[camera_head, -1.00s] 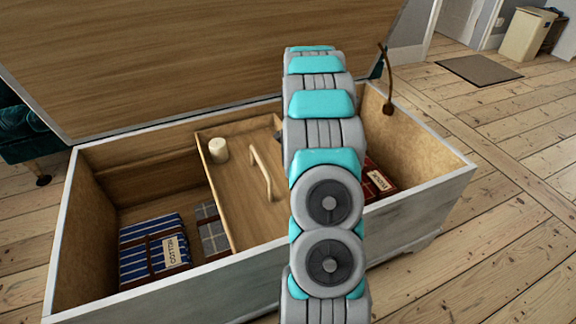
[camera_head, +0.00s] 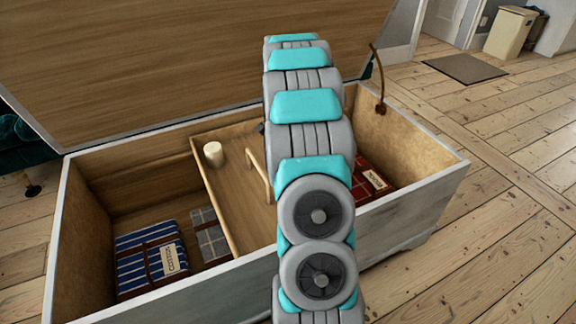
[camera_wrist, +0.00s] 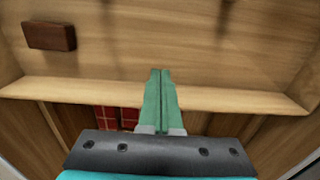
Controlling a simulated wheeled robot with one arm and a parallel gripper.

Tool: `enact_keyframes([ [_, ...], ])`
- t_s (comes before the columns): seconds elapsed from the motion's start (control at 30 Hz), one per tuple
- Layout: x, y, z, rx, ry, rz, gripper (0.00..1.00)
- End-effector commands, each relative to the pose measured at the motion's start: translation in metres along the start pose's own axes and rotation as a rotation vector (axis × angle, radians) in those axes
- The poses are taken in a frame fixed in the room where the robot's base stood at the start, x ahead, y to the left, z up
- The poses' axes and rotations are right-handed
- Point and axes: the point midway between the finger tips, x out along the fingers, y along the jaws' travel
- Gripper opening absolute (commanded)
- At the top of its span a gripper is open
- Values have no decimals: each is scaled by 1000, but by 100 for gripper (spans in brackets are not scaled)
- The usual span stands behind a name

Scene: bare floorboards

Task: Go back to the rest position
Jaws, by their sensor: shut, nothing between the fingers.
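My gripper (camera_wrist: 160,74) shows in the wrist view with its two green fingers together, nothing between them. It is over the wooden tray, with the fingertips across the tray's pale rim (camera_wrist: 225,97) in the picture. In the head view my arm reaches out over the open chest (camera_head: 420,200) and hides the gripper. The tray (camera_head: 228,192) sits across the middle of the chest and carries a white candle (camera_head: 213,154) and a wooden handle (camera_head: 258,178), partly covered by my arm.
The raised lid (camera_head: 200,60) stands behind the chest. Blue striped cloth (camera_head: 150,258) and grey plaid cloth (camera_head: 210,238) lie at left inside, red cloth (camera_head: 372,185) at right. A brown block (camera_wrist: 48,36) lies on the tray.

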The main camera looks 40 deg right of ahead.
Motion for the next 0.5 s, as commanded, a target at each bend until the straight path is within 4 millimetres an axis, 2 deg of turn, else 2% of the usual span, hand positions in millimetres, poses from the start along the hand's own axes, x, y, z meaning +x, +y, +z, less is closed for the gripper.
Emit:
enact_keyframes([
  [0.03,-12,-2,-1,0,3,-6,0],
  [0.2,-40,-2,-1,0,2,-4,0],
  [0.33,-49,-1,0,0,1,-1,0],
  [0.5,-50,0,0,0,0,1,0],
])
